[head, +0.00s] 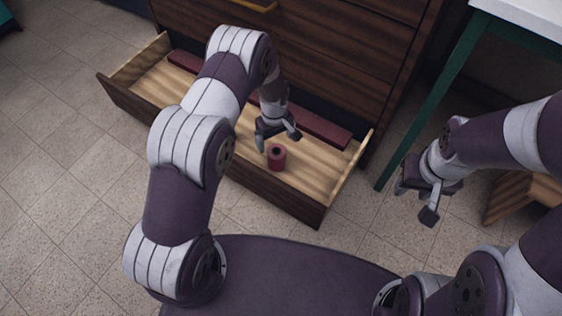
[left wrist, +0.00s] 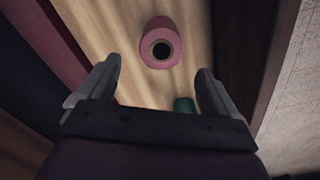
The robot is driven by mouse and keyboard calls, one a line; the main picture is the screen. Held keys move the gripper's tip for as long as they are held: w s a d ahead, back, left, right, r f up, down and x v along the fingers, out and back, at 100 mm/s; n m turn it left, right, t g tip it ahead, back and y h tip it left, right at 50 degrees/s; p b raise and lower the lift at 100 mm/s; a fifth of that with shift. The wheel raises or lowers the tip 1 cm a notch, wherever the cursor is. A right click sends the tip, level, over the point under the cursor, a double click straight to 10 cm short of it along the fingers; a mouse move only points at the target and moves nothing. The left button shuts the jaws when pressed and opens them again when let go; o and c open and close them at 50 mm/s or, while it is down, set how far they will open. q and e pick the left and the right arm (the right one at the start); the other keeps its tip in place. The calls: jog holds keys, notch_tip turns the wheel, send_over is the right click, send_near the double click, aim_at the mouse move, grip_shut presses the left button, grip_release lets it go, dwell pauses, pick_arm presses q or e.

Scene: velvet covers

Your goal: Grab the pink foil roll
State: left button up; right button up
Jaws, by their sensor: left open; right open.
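The pink foil roll (head: 277,158) stands upright in an open wooden drawer (head: 301,187), near its front wall. In the left wrist view the roll (left wrist: 161,43) shows its dark core hole and lies beyond the fingertips, roughly between their lines. My left gripper (head: 278,138) is open and empty, just above and beside the roll in the head view; its two fingers also show in the left wrist view (left wrist: 158,82). My right gripper (head: 416,203) is open and empty, off to the right outside the drawer.
A small green object (left wrist: 184,105) lies on the drawer floor near my left fingers. A dark red long item (head: 313,124) runs along the drawer's back.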

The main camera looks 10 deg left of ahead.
aim_at(277, 159)
pick_arm(q)
jog(key=f+b, duration=0.2)
jog(key=f, duration=0.1)
jog(key=f+b, duration=0.3)
jog(key=f, duration=0.1)
jog(key=f+b, duration=0.2)
jog(key=f, duration=0.2)
jog(key=shift+s+d+f, duration=0.15)
jog(key=shift+s+d, duration=0.05)
jog(key=shift+s, duration=0.1)
jog(key=shift+r, duration=0.2)
jog(key=c, duration=1.2)
